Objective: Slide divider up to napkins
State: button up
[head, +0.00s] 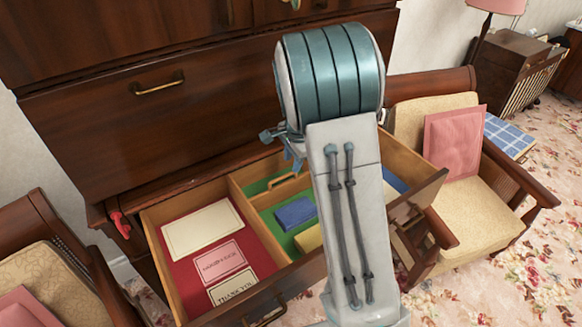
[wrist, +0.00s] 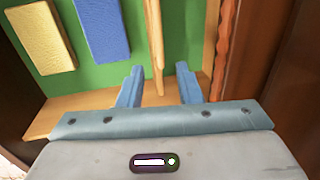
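The open drawer (head: 362,160) has a green-lined compartment holding a blue napkin stack (head: 295,212) and a yellow napkin stack (head: 309,238), partly behind my arm. A light wooden divider (head: 283,181) with a handle-like opening stands behind the blue stack. In the wrist view the divider (wrist: 154,42) shows edge-on, with a green gap between it and the blue napkins (wrist: 101,28); the yellow napkins (wrist: 40,36) lie further left. My gripper (wrist: 160,70) is open, its blue fingers on either side of the divider's near end, with gaps visible.
A wooden partition (wrist: 90,106) runs close by my fingers. The red-lined compartment beside it holds a cream card (head: 202,229), a pink card (head: 221,262) and a thank-you card (head: 233,287). Armchairs flank the drawer; a pink cushion (head: 454,143) rests on the right one.

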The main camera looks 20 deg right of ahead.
aim_at(291, 174)
jog(key=shift+w+a+f, duration=0.1)
jog(key=shift+w+f, duration=0.1)
jog(key=shift+f, duration=0.9)
jog(key=shift+w+a+f, duration=0.1)
jog(key=shift+w+f, duration=0.1)
jog(key=shift+f, duration=0.9)
jog(key=shift+c, duration=0.3)
grip_shut()
jog(key=shift+s+d, duration=0.1)
